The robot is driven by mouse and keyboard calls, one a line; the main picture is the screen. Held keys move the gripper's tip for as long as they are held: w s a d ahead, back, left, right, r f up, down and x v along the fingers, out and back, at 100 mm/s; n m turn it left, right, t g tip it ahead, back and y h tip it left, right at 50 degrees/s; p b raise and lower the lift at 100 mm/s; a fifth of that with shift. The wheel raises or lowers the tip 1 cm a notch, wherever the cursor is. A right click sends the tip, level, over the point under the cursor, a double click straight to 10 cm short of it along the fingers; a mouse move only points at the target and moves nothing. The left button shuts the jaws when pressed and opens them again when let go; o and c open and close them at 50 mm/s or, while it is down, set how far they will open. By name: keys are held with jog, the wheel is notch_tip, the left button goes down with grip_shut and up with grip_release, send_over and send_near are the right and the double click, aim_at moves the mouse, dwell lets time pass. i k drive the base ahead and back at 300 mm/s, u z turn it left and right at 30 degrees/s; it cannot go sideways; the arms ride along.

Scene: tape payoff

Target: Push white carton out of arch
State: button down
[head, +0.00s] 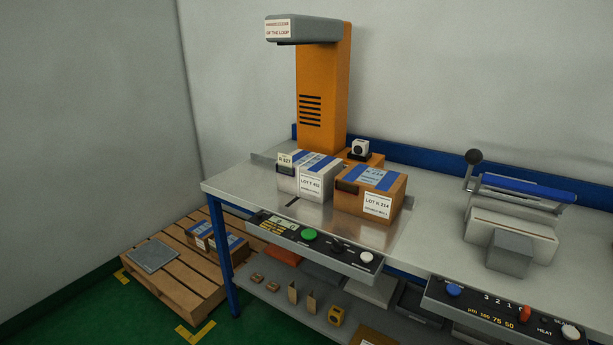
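The white carton (302,188) has blue tape bands on top and a lot label on its front. It sits upright on the steel worktable (230,187), in front of the orange column and roughly below the overhead arm. The arch (322,95) is an orange upright with a slotted vent and a grey head (303,32) reaching out to the front left, with a warning label. A brown carton (350,205) with blue tape stands close against or beside the white one on the right; I cannot tell if they touch. My gripper is not in view.
A control panel (345,262) with green, black and white knobs runs along the table's front edge. A sealer (510,225) with a blue bar stands at the right. The table's left end is clear. A wooden pallet (195,290) with taped cartons is on the floor at the left.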

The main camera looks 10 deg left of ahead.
aim_at(312, 178)
jog(key=k, duration=0.65)
jog(key=u, duration=0.25)
jog(key=i, duration=0.9)
jog(key=u, duration=0.55)
jog(key=i, duration=1.1)
jog(key=u, duration=0.05)
